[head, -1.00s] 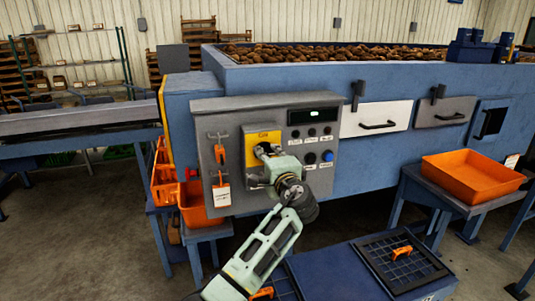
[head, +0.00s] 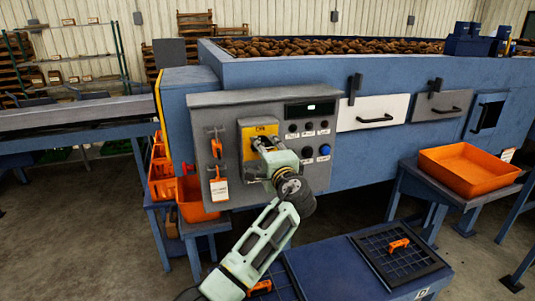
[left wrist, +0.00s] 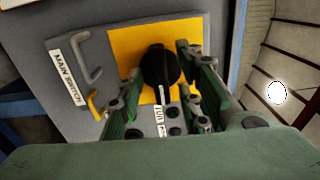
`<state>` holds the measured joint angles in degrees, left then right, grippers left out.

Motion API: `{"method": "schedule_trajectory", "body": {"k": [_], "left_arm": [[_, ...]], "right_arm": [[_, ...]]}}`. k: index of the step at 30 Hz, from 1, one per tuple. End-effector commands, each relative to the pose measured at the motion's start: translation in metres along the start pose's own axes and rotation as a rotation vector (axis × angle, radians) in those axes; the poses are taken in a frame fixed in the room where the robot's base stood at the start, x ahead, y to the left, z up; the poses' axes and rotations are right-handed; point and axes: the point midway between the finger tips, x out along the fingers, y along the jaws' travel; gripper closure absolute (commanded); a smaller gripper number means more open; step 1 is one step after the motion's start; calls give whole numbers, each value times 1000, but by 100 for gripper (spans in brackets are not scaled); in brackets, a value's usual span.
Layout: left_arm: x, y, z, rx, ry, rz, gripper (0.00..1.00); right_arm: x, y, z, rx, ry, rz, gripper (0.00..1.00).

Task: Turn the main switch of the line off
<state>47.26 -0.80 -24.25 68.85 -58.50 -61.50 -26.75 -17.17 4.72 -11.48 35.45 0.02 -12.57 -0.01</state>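The main switch (left wrist: 160,68) is a round black knob with a white pointer line, on a yellow plate (left wrist: 125,45). In the left wrist view the pointer faces the bottom of the picture, near a small white label (left wrist: 159,116). A "MAIN SWITCH" label (left wrist: 67,78) is beside the plate. My left gripper (left wrist: 159,62) is open, with one finger on each side of the knob, close to it; contact is unclear. In the head view my left gripper (head: 262,145) is at the yellow plate (head: 247,140) and hides the knob. My right gripper is out of view.
The grey control panel (head: 212,107) also bears a display (head: 310,108), several small knobs and a blue button (head: 324,150). An orange padlock (head: 217,148) and a tag (head: 219,190) hang left of the switch. An orange tray (head: 468,170) stands right.

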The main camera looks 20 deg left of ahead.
Motion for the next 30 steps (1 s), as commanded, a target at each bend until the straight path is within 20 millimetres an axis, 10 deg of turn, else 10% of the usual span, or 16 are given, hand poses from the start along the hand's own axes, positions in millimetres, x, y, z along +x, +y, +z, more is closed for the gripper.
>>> {"method": "schedule_trajectory", "body": {"k": [18, 30], "left_arm": [[-105, 2, -1, 0, 3, 2, 67], [-119, 1, 0, 1, 0, 1, 67]], "right_arm": [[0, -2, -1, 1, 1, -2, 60], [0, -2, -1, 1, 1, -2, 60]]}}
